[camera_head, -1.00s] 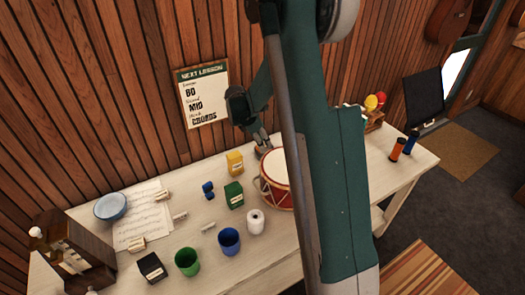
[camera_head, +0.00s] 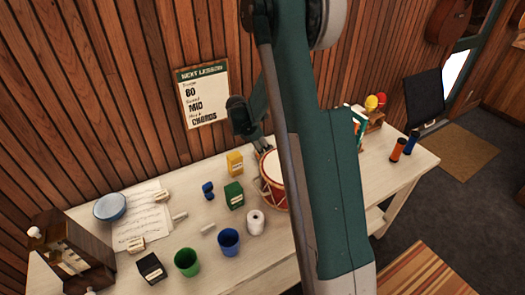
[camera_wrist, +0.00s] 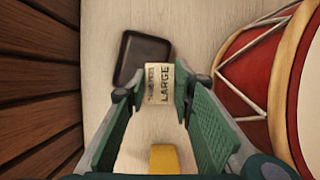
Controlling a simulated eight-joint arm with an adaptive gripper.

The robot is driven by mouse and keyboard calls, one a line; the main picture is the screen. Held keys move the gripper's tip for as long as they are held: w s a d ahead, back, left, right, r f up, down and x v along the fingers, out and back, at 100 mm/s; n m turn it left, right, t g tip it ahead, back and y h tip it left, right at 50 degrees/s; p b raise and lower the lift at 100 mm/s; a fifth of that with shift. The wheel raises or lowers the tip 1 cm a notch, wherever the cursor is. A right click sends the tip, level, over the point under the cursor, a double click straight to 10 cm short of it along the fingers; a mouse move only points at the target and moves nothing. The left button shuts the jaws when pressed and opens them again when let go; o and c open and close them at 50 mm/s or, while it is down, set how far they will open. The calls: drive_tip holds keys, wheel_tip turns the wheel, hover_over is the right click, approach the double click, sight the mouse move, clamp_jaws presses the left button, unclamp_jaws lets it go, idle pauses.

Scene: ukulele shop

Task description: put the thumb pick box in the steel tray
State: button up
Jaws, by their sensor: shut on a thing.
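My gripper (camera_wrist: 158,92) is shut on the thumb pick box (camera_wrist: 160,83), a small cream box with dark lettering that reads "LARGE". In the wrist view the box sits between the two fingertips. The steel tray (camera_wrist: 131,77) is a dark, rounded square on the pale table, just beyond the box in the picture and partly covered by it. In the head view my gripper (camera_head: 262,142) is at the back of the table, behind the drum. The held box and the tray cannot be made out there.
A red drum (camera_wrist: 246,72) stands close on the right of my gripper. A yellow box (camera_head: 235,163) and a green box (camera_head: 234,195) stand left of the drum. Blue (camera_head: 229,241) and green (camera_head: 187,261) cups are at the front. The wood wall (camera_wrist: 38,75) is close on the left.

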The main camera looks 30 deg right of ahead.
drive_tip(key=shift+f+b, duration=0.3)
drive_tip(key=o, duration=0.7)
drive_tip(key=shift+r, duration=0.2)
drive_tip(key=shift+r+p, duration=0.15)
drive_tip(key=shift+p, duration=0.2)
drive_tip(key=p+v, duration=0.1)
drive_tip(key=v, duration=1.1)
drive_tip(key=shift+a, duration=0.1)
